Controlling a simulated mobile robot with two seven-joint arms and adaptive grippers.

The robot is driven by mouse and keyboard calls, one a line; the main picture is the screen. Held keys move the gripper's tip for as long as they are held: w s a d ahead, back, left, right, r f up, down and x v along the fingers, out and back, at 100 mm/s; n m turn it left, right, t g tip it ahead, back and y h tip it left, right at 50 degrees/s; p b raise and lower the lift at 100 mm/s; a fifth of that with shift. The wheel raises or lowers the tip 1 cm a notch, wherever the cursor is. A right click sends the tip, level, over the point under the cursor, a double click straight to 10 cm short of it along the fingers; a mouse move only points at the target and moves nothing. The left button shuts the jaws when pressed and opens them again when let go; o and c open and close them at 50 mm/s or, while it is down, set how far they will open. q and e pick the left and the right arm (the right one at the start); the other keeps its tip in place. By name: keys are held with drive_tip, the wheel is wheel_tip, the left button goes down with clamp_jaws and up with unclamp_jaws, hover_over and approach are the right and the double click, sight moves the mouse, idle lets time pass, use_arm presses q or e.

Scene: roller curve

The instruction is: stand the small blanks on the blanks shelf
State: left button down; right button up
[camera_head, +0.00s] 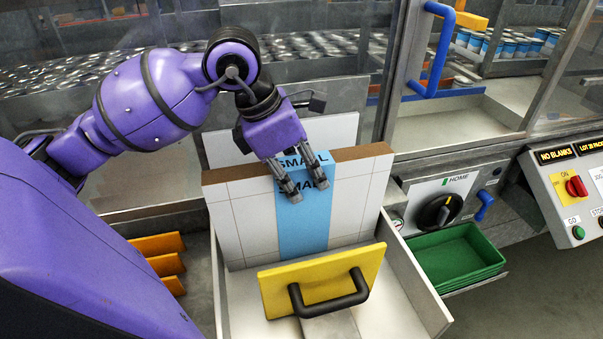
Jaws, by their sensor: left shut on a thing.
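A thick bundle of small blanks (246,222) stands upright in a pale metal tray (408,275). It has a white front with thin lines, a brown top edge and a blue band marked SMALL. My left gripper (306,188) reaches down over the top of the bundle at the blue band and is shut on it. The fingers hide part of the lettering. A yellow plate with a black handle (322,280) stands in the tray in front of the bundle and hides its lower edge. My right gripper is not in view.
A white panel (335,130) stands behind the bundle. Green trays (458,250) sit to the right, below a black dial (438,210). A control box (575,195) reading NO BLANKS is at the far right. Orange pieces (160,245) lie at the left. Cans fill the conveyor behind glass.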

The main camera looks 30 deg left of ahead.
use_arm(q)
drive_tip(key=c, duration=1.3)
unclamp_jaws()
drive_tip(key=shift+f, duration=0.15)
drive_tip(key=shift+r, duration=0.3)
drive_tip(key=v, duration=1.1)
drive_tip(key=shift+a+r, duration=0.1)
drive_tip(key=shift+r, duration=0.25)
